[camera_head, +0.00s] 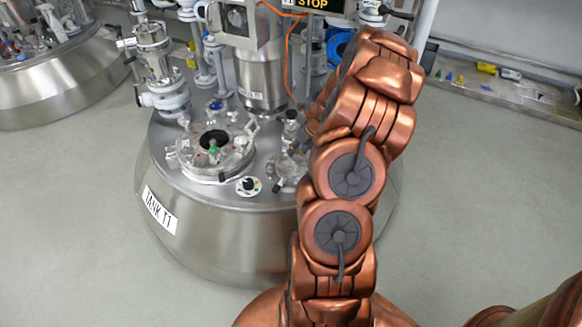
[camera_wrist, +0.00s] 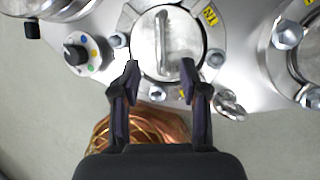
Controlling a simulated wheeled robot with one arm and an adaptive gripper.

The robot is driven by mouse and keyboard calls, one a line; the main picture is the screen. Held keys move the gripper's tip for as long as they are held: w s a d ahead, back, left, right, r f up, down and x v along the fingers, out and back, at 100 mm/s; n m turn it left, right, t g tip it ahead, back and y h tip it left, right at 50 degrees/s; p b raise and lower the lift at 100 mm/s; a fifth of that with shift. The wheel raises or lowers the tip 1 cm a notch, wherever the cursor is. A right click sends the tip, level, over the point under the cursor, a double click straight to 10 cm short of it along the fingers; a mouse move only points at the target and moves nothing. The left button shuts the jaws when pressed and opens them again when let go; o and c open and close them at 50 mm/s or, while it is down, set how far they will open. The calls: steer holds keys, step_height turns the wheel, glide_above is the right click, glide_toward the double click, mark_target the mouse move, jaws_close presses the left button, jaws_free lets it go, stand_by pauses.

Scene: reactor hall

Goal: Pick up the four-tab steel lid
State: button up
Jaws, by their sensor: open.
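A round steel lid (camera_wrist: 182,45) with a raised bar handle (camera_wrist: 162,38) sits in a ring-shaped fitting at the top middle of the wrist view. Its tabs cannot be made out clearly. My gripper (camera_wrist: 160,68) is open and empty, with its two dark fingertips over the near edge of the lid, one on each side of the handle's line. The handle lies beyond the fingertips in the picture. I cannot tell how high the fingers are above the lid. In the head view my arm hides my gripper, and I cannot make out the lid for certain.
The fitting is on top of a steel tank (camera_head: 225,240) labelled TANK T1. A dial with coloured dots (camera_wrist: 82,53) is left of the lid, and a bolted flange (camera_wrist: 300,60) is at the right. A glass-covered port (camera_head: 212,150) and several pipes crowd the tank top.

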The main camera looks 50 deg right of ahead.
mark_target(292, 158)
steer(key=shift+b+x, duration=0.75)
steer(key=shift+x, duration=2.45)
jaws_close()
